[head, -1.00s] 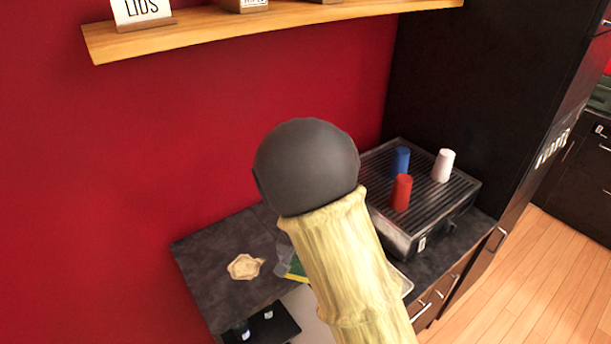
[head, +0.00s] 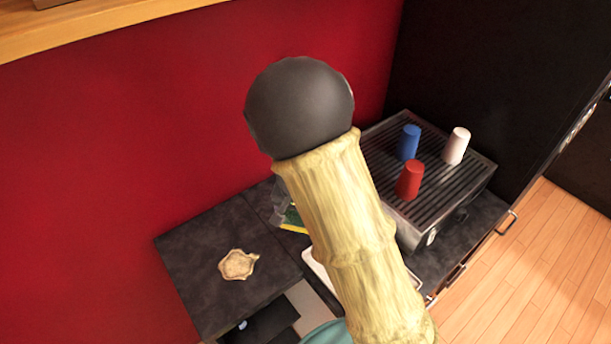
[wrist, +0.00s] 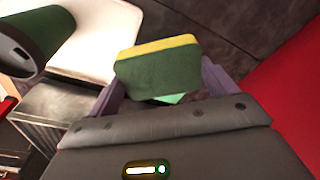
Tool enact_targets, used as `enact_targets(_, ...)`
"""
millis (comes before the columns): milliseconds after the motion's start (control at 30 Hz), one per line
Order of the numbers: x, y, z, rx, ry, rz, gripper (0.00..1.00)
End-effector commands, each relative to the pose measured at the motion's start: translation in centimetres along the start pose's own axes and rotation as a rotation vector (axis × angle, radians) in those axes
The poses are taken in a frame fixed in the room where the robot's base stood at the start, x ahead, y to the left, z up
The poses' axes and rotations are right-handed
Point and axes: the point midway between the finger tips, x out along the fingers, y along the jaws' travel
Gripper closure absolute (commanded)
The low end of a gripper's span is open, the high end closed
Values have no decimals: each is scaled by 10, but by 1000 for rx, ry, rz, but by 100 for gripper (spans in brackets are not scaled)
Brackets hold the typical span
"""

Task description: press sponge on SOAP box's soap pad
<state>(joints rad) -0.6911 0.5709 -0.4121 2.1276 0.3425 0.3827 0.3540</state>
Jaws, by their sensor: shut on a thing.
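The green and yellow sponge (wrist: 157,70) is held between the purple fingers of my gripper (wrist: 160,78) in the wrist view. In the head view only a small green and yellow part of the sponge (head: 293,220) shows beside my arm, above the dark counter. A small teal patch (wrist: 172,98) shows just below the sponge in the wrist view; I cannot tell what it belongs to. I cannot make out the SOAP box or its pad; my arm covers part of the counter.
A white tray (head: 318,268) lies partly behind my arm. A ribbed metal machine (head: 440,180) carries a red cup (head: 410,180), a blue cup (head: 409,142) and a white cup (head: 457,146). A beige crumpled item (head: 238,264) lies on the counter (head: 195,262). A red wall stands behind.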

Motion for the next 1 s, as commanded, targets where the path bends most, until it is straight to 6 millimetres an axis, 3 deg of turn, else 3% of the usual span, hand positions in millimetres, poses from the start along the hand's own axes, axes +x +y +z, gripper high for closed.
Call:
enact_targets(133, -2, 0, -3, -3, 1, 1, 33)
enact_targets(267, -7, -2, -19, -27, 1, 4, 33)
enact_targets(633, -11, -5, -96, -133, -2, -17, 33)
enact_targets(1000, -5, -8, -102, -149, 0, -23, 33)
